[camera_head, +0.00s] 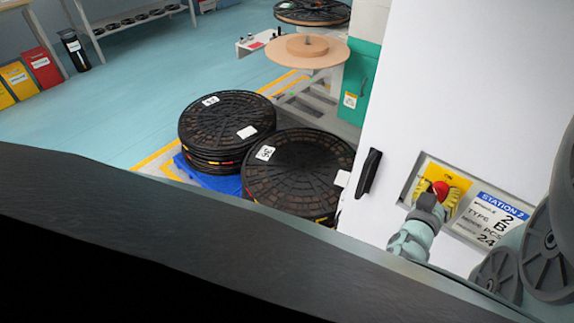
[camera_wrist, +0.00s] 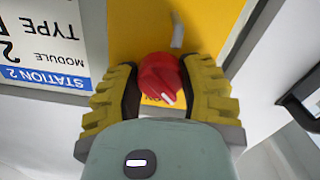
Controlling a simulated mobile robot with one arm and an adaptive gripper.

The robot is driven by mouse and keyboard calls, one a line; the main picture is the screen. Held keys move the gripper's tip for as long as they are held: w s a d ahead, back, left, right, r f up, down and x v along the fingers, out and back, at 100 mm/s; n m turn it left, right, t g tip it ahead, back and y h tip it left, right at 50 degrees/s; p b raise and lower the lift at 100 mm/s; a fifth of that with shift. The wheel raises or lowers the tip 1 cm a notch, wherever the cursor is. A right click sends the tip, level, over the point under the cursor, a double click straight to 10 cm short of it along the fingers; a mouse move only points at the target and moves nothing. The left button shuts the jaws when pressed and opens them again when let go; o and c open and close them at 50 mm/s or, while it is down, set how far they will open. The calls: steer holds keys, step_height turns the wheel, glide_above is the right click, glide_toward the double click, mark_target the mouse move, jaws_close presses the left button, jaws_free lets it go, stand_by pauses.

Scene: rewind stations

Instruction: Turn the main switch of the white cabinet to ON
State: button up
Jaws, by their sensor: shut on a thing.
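The white cabinet (camera_head: 415,90) stands at the right in the head view, with a black door handle (camera_head: 369,173). Its main switch is a red knob (camera_wrist: 160,78) on a yellow plate (camera_wrist: 140,30); the plate also shows in the head view (camera_head: 431,172). My gripper (camera_wrist: 160,95) has its yellow ribbed fingers on both sides of the red knob and is shut on it. A white mark on the knob points down to the right in the wrist view. The gripper body hides the plate's lower part there, so I cannot read the switch position.
A label reading STATION 2 (camera_head: 488,218) sits beside the yellow plate. Large grey wheels (camera_head: 550,245) are close at the right. Black reels (camera_head: 226,122) stand stacked on a blue pallet left of the cabinet. Open floor (camera_head: 130,110) lies at the left.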

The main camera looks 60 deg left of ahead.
steer(key=shift+f+m+b, duration=0.15)
steer(key=shift+m+b, duration=0.15)
steer(key=shift+b, duration=0.1)
steer(key=m+b, duration=0.2)
steer(key=b, duration=0.1)
steer(key=m+b, duration=0.1)
steer(key=shift+d+f+m, duration=0.1)
steer(key=shift+f+m, duration=0.15)
steer(key=shift+m, duration=0.05)
steer(key=m+b, duration=0.4)
steer(key=b, duration=0.1)
steer(key=shift+r+m, duration=0.1)
steer(key=shift+m, duration=0.2)
steer(key=shift+r+m, duration=0.15)
steer(key=shift+m, duration=0.25)
steer(key=o, duration=1.2)
steer(key=shift+r, duration=0.1)
